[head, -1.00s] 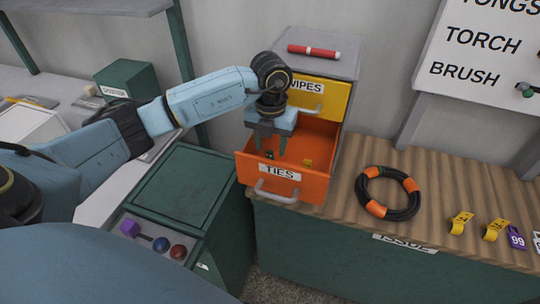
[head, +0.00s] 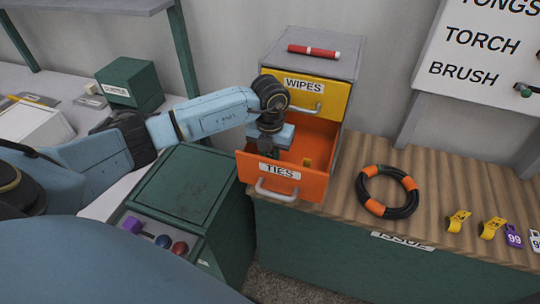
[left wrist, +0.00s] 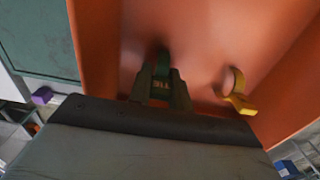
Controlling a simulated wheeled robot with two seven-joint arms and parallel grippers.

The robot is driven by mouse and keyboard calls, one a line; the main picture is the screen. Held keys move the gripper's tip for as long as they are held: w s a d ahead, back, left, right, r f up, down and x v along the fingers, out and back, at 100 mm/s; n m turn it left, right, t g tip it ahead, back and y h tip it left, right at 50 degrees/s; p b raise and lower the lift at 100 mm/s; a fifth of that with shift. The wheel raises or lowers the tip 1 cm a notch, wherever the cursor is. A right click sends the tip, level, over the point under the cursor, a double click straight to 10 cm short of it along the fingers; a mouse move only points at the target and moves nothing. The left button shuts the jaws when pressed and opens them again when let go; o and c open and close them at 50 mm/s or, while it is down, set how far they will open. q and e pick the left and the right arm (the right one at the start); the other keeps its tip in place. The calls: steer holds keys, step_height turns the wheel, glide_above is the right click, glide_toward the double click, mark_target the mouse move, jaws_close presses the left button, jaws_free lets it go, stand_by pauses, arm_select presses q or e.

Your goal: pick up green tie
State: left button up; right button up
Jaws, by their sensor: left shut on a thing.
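The green tie (left wrist: 162,74) is in the open orange drawer labelled TIES (head: 307,185). In the left wrist view it sits between the two fingers of my left gripper (left wrist: 163,92), which are shut on it. In the head view my left gripper (head: 268,152) reaches down into the drawer from above, and its body hides most of the tie. A yellow tie (left wrist: 237,92) lies in the same drawer, to the right of the fingers and apart from them. It also shows in the head view (head: 307,162). My right gripper is not in view.
A closed yellow WIPES drawer (head: 327,98) is above, with a red marker (head: 314,50) on the cabinet top. A coiled black and orange hose (head: 388,211) and several tags (head: 458,221) lie on the wooden bench. A green cabinet (head: 190,180) stands to the left.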

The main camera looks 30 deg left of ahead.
arm_select(q)
jaws_close()
steer(key=shift+r, duration=0.2)
step_height(320, 180, up, 10)
steer(key=shift+f+b, duration=0.15)
steer(key=shift+b, duration=0.5)
steer(key=shift+o, duration=1)
jaws_free()
jaws_close()
